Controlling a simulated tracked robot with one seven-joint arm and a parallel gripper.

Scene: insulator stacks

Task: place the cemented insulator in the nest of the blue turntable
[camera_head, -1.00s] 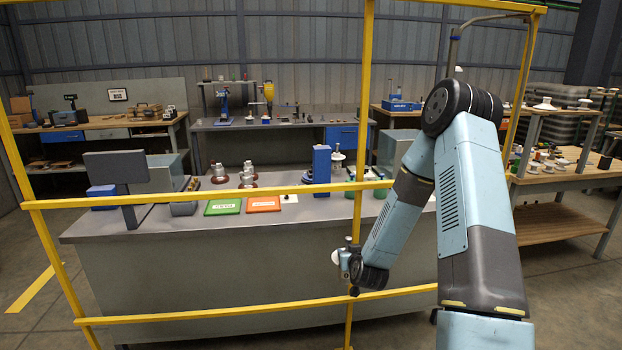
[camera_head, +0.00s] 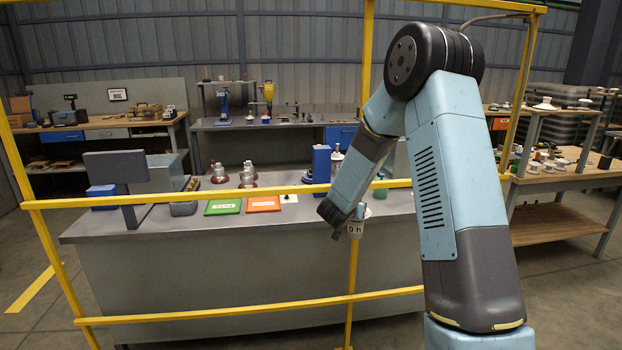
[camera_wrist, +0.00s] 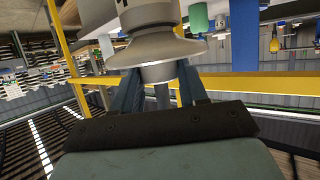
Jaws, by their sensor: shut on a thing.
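An insulator (camera_wrist: 152,50), a pale grey-beige piece with a wide flared skirt, is held between the two fingers of my gripper (camera_wrist: 157,80) in the wrist view. The fingers are shut on its lower, narrower part, and its top is cut off by the picture edge. In the head view my gripper (camera_head: 355,222) is small, in front of the bench's front edge near the yellow post, and a pale bit of the held piece shows there.
Yellow guard rails (camera_head: 240,196) and a post cross in front of the grey bench (camera_head: 150,230). On the bench stand a blue column (camera_head: 321,165), a green tray (camera_head: 223,207), an orange tray (camera_head: 263,204), several grey insulators (camera_head: 248,176) and a monitor (camera_head: 115,167).

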